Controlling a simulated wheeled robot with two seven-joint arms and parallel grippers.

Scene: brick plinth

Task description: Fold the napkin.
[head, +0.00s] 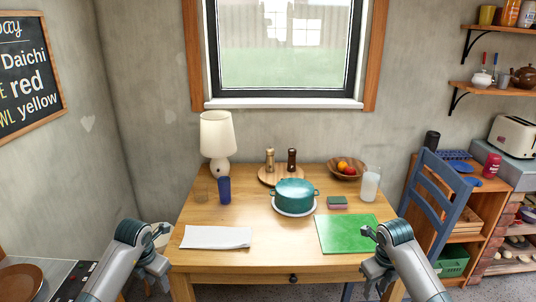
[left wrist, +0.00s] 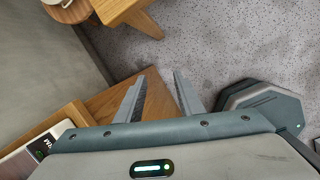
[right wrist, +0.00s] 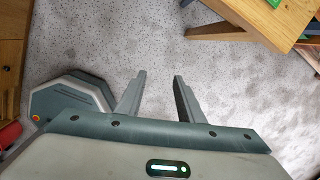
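A green square sheet (head: 347,234) lies flat at the right front of the wooden table. A white rectangular cloth or sheet (head: 216,237) lies flat at the left front. I cannot tell for certain which is the napkin. My left gripper (head: 154,270) is off the table's front left corner, apart from the white sheet.
A teal pot (head: 295,192) on a white plate stands mid-table. A sponge (head: 337,203), blue cup (head: 224,190), lamp (head: 218,137), mills, fruit bowl (head: 345,172) and glass (head: 370,186) stand around it. A blue chair (head: 440,205) is at the right. Bare wood lies between the sheets.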

